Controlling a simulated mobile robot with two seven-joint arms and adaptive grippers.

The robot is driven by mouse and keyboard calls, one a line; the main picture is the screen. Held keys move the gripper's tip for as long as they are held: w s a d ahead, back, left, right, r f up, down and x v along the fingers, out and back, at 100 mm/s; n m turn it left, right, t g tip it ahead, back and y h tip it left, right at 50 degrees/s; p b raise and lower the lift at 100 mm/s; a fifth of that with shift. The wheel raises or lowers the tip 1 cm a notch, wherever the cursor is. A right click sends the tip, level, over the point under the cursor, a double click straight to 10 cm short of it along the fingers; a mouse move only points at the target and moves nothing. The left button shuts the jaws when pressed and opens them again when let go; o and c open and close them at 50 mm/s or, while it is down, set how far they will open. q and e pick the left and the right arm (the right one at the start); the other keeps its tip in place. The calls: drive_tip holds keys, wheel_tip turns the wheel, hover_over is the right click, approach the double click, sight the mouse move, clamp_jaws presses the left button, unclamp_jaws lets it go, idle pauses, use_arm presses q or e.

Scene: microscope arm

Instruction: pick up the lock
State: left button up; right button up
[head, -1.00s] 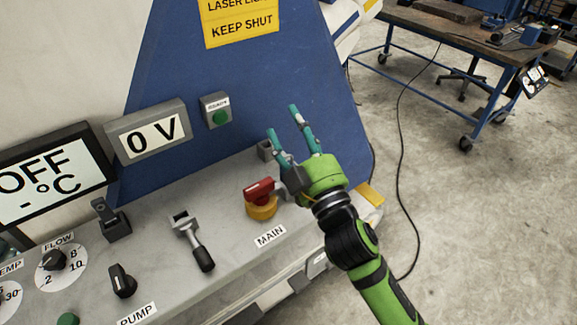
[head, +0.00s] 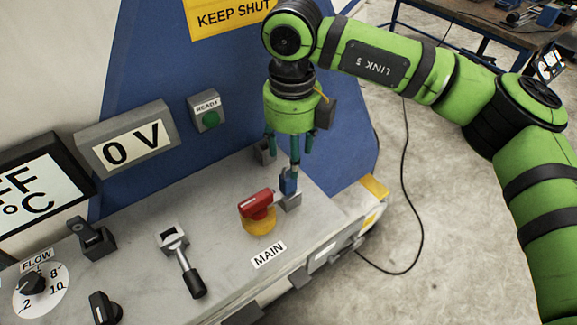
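A small blue item (head: 288,182), which looks like the lock, is upright at a small grey block (head: 290,201) behind the red and yellow MAIN switch (head: 257,206). My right gripper (head: 288,158) points down just above it, with its teal fingers spread. One finger ends right at the top of the blue item; I cannot tell whether it touches. Nothing is visibly held. My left gripper is not in view.
The grey console carries a lever (head: 181,259), a black knob (head: 105,307) and a FLOW dial (head: 38,283). A 0 V display (head: 127,142) and a green READY button (head: 210,119) are behind. Another grey block (head: 264,152) stands near the gripper. Free floor lies right.

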sight(288, 175)
drive_tip(key=shift+w+a+f+p, duration=0.1)
drive_tip(key=shift+w+f+p, duration=0.3)
drive_tip(key=shift+w+f, duration=0.75)
drive_tip(key=shift+s+f+p, duration=0.25)
drive_tip(key=shift+s+p, duration=0.05)
drive_tip(key=shift+s+a+f+p, duration=0.2)
drive_tip(key=shift+s+f+p, duration=0.6)
drive_tip(key=shift+s, duration=0.2)
drive_tip(key=shift+w+f, duration=0.25)
drive_tip(key=shift+f, duration=0.95)
drive_tip(key=shift+w+f+p, duration=0.15)
drive_tip(key=shift+f+p, duration=0.15)
drive_tip(key=c, duration=0.4)
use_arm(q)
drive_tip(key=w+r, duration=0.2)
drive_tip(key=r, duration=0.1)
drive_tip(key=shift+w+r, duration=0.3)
use_arm(e)
clamp_jaws()
